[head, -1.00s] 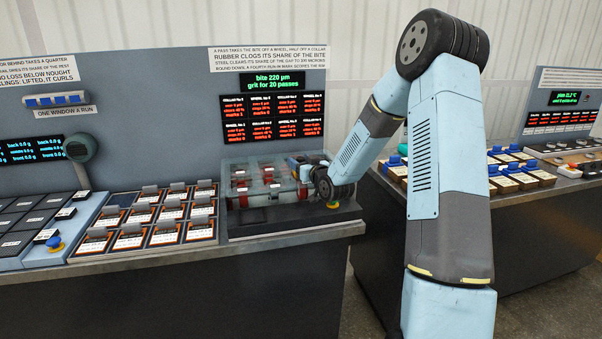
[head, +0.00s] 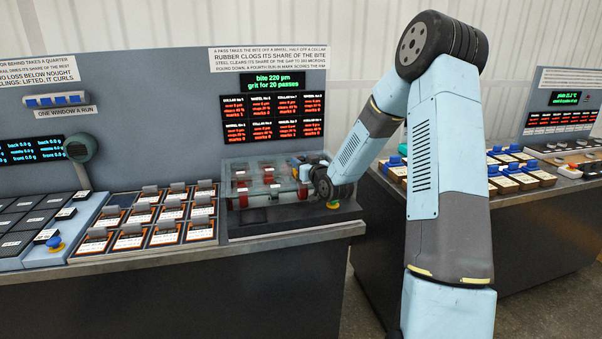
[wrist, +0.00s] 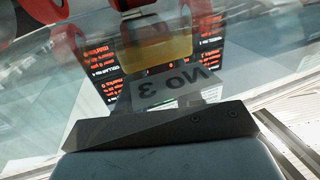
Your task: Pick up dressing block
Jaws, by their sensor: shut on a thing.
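My gripper (head: 309,174) is low over the glass-covered machine at the right end of the left bench. In the wrist view, a yellowish block (wrist: 156,52) lies straight ahead of the dark gripper mount, and I take it to be the dressing block. My gripper is shut on it. The finger contact is blurred and partly hidden. A pale label (wrist: 178,88) reading "No 3", upside down, shows between the block and the mount.
Red-rimmed wheels (head: 270,177) sit within the clear casing close to my gripper. A rack of labelled blocks (head: 130,238) stands to the left. A coloured button (head: 332,205) is just below my wrist. A second bench with blue-topped blocks (head: 518,182) stands to the right.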

